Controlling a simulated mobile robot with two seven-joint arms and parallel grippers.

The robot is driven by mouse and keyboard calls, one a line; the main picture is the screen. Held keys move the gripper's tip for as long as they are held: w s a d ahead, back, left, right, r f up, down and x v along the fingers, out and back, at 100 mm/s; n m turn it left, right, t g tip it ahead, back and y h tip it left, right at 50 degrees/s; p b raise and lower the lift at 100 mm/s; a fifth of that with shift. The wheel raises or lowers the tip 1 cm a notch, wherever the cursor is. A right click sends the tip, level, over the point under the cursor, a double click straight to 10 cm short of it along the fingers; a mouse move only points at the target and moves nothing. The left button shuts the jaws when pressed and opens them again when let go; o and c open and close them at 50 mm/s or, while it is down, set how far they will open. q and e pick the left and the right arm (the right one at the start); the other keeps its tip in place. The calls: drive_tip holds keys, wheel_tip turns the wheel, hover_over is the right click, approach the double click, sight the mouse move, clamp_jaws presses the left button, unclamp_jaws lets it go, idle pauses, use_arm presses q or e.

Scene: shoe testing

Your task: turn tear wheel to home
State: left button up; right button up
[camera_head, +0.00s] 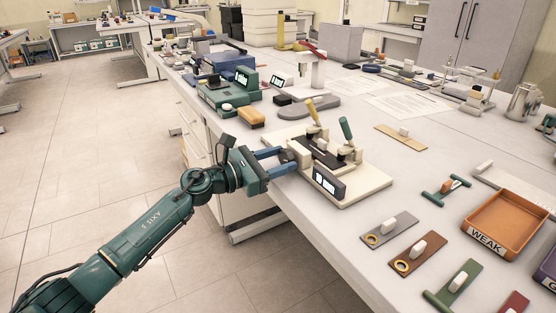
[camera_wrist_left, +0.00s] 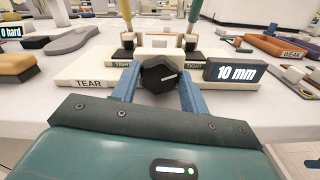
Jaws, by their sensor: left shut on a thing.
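The tear wheel is a black lobed knob (camera_wrist_left: 158,74) with a white line on its face, at the front of the cream tear tester (camera_head: 352,194). In the left wrist view the line points to the right. My left gripper (camera_head: 280,161) has its blue fingers on either side of the knob and is shut on it. The tester has a "TEAR" label (camera_wrist_left: 88,84), a display reading "10 mm" (camera_wrist_left: 236,72), and two clamps with a yellow lever (camera_head: 312,112) and a green lever (camera_head: 346,129). The fingers partly hide the knob in the head view. My right gripper is not in view.
An orange tray marked "WEAK" (camera_head: 507,229) stands at the right. Several sample strips, such as a grey one (camera_head: 388,230), lie near the front edge. Green and blue instruments (camera_head: 222,98) stand behind the tester. The table's left edge runs just below my left gripper.

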use_arm(q)
drive_tip(key=shift+n, duration=0.3)
drive_tip(key=n+p, duration=0.1)
drive_tip(key=n, duration=0.2)
drive_tip(key=shift+w, duration=0.1)
drive_tip(key=shift+n+p, duration=0.8)
drive_tip(key=shift+n, duration=0.8)
drive_tip(key=shift+a+f, duration=0.1)
drive_tip(key=o, duration=1)
drive_tip(key=b+v, duration=0.1)
drive_tip(key=v, duration=1.2)
